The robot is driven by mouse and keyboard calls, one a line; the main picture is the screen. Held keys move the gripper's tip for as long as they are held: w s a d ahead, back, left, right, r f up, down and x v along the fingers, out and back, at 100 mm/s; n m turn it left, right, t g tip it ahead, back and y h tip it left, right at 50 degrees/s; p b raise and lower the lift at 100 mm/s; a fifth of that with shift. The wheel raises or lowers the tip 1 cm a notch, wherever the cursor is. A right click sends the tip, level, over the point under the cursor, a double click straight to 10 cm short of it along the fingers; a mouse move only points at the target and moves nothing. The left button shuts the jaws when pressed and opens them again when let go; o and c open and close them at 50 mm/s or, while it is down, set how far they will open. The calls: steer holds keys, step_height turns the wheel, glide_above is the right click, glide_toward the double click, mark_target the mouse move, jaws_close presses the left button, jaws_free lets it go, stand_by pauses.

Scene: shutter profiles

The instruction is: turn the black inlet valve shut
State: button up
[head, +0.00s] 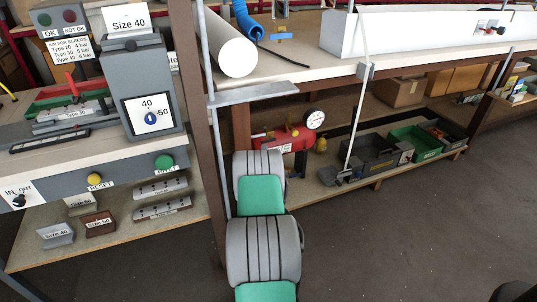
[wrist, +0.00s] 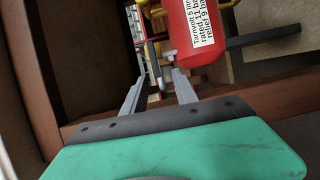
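The red pressure tank (head: 285,138) stands on the lower shelf under the bench, with a round gauge (head: 315,119) at its right. In the wrist view the tank (wrist: 190,30) carries a white rating label. A dark bar (wrist: 262,40) juts right from it; I cannot tell whether this is the black inlet valve. A slim dark upright piece (wrist: 152,54) shows just beyond my fingertips. My gripper (wrist: 158,76) is open, its two grey fingers apart with nothing clearly held. In the head view my arm hides the gripper. A black knob (head: 18,200) sits by an IN/OUT label at far left.
A brown post (head: 196,120) stands left of my arm. A brown beam (wrist: 240,98) crosses below the tank. The bench top (head: 300,70) lies above. Green and dark bins (head: 415,143) sit on the shelf at right.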

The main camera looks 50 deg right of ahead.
mark_target(264, 142)
steer(key=x, duration=0.2)
steer(key=b+x, duration=0.1)
steer(key=x, duration=0.2)
steer(key=b+x, duration=0.1)
steer(key=x, duration=0.2)
steer(key=shift+r, duration=0.35)
steer(key=shift+a, duration=0.1)
jaws_close()
